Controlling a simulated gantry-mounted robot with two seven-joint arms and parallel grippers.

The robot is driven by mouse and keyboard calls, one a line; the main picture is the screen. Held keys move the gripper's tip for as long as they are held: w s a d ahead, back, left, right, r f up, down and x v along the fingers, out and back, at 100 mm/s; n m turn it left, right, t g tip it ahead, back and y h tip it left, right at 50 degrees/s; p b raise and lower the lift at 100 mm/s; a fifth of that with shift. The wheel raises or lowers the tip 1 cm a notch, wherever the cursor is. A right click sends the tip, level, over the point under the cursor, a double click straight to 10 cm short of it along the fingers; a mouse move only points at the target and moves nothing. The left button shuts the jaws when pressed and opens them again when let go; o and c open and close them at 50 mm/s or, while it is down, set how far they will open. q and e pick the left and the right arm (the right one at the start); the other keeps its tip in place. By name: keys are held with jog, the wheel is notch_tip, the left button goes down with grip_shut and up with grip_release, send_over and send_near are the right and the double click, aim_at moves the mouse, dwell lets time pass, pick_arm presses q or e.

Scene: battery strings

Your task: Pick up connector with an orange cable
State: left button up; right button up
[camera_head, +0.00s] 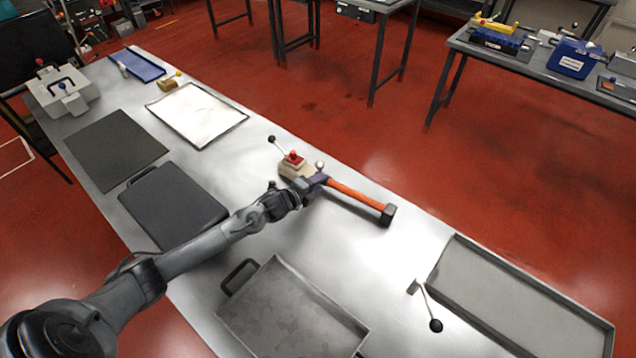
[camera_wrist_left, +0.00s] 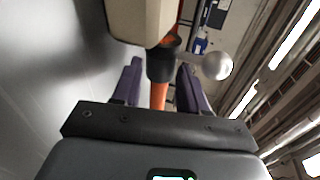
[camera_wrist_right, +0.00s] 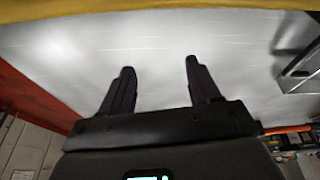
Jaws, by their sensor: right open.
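A bright orange cable piece with dark ends (camera_head: 354,195) lies across the far edge of the steel table. My left gripper (camera_head: 314,183) is at its left end, beside a beige box with a red button (camera_head: 297,165). In the left wrist view a black connector (camera_wrist_left: 161,60) with an orange cable (camera_wrist_left: 158,96) shows between the fingers of my left gripper (camera_wrist_left: 160,72). Whether the fingers press on it is unclear. My right gripper (camera_wrist_right: 158,72) is open and empty above bare metal in the right wrist view; I do not make it out in the head view.
A lever with a silver knob (camera_head: 320,165) stands close to my left gripper. A shallow tray (camera_head: 290,310) is at the front, a larger tray (camera_head: 520,300) at the right, and a lever with a black knob (camera_head: 435,325) between them. The table middle is bare.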

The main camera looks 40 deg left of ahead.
pick_arm(q)
jog(key=shift+b+x, duration=0.55)
jog(key=shift+x, duration=1.85)
jog(key=shift+a+f, duration=0.15)
jog(key=shift+c, duration=0.3)
